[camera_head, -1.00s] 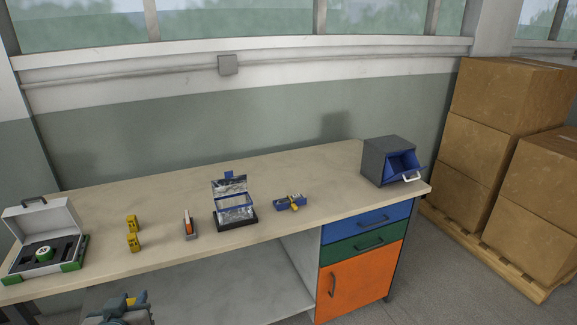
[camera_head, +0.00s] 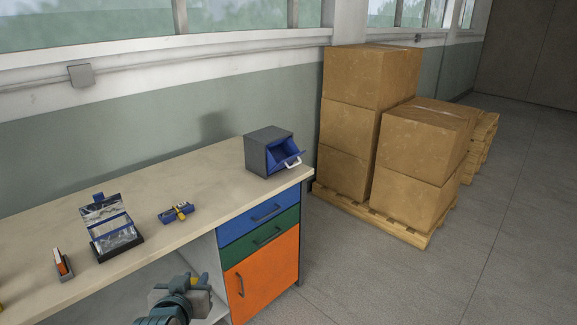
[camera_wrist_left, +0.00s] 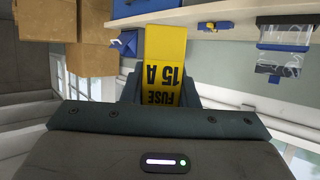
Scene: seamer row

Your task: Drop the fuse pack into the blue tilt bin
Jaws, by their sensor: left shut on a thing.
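The fuse pack (camera_wrist_left: 166,62) is a yellow block with black "FUSE 15 A" lettering, held between the fingers of my left gripper (camera_wrist_left: 162,88) in the left wrist view. My right gripper is out of view.
The bench top (camera_head: 145,190) carries a blue-and-yellow tool (camera_head: 176,212), a clear-fronted box with a raised lid (camera_head: 112,232) and a small orange-and-grey item (camera_head: 62,264). Drawers (camera_head: 260,220) are below the bin.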

